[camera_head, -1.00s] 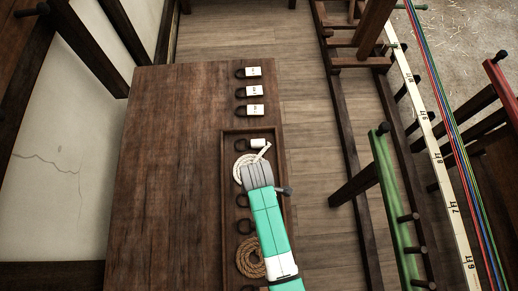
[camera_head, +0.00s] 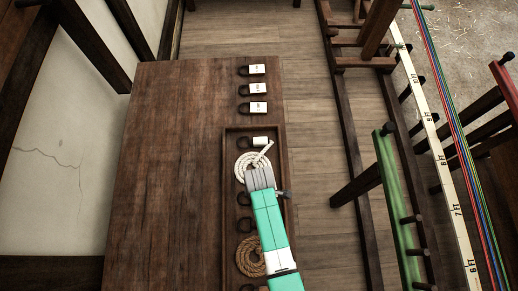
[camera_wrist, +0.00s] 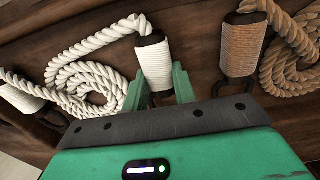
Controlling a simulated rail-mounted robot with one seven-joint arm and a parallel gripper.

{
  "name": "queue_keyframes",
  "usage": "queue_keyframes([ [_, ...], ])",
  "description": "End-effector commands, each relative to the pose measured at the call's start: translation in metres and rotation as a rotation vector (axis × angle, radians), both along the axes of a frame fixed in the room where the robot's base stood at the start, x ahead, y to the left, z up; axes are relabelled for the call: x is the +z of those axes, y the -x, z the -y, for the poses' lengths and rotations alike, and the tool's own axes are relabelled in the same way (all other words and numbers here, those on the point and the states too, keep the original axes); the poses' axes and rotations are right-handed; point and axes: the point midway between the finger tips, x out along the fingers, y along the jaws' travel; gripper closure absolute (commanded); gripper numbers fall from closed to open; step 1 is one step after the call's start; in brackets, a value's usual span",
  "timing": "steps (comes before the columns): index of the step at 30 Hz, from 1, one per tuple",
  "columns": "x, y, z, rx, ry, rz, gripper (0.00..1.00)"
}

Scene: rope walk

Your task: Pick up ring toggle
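In the wrist view, a white-wrapped toggle (camera_wrist: 155,62) with a dark ring end lies in front of my gripper (camera_wrist: 159,80). The two green fingers are apart, one at each side of its near end; I cannot tell whether they touch it. A white rope coil (camera_wrist: 88,82) lies left of it. A tan-wrapped toggle (camera_wrist: 243,48) lies to the right, beside a tan rope (camera_wrist: 292,62). In the head view, my gripper (camera_head: 261,182) is over the tray (camera_head: 228,215), just below the white coil (camera_head: 243,165), and hides the toggle bodies beneath. Which toggle is the ring toggle is unclear.
Several labelled dark-ringed pieces, one of them a white tag (camera_head: 258,107), lie on the wooden table (camera_head: 175,170) behind the tray. A tan coil (camera_head: 249,262) lies at the tray's near end. The table's left side is clear. Wooden rails and a measuring board (camera_head: 441,160) stand right.

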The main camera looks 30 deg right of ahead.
Motion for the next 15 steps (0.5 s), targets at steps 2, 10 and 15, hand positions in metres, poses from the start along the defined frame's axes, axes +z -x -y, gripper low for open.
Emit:
queue_keyframes([
  [2,0.0,0.0,0.0,0.0,0.0,0.0,0.97],
  [10,0.003,0.0,0.0,0.0,0.0,0.0,0.97],
  [15,0.019,0.0,0.0,0.0,0.0,0.001,0.97],
])
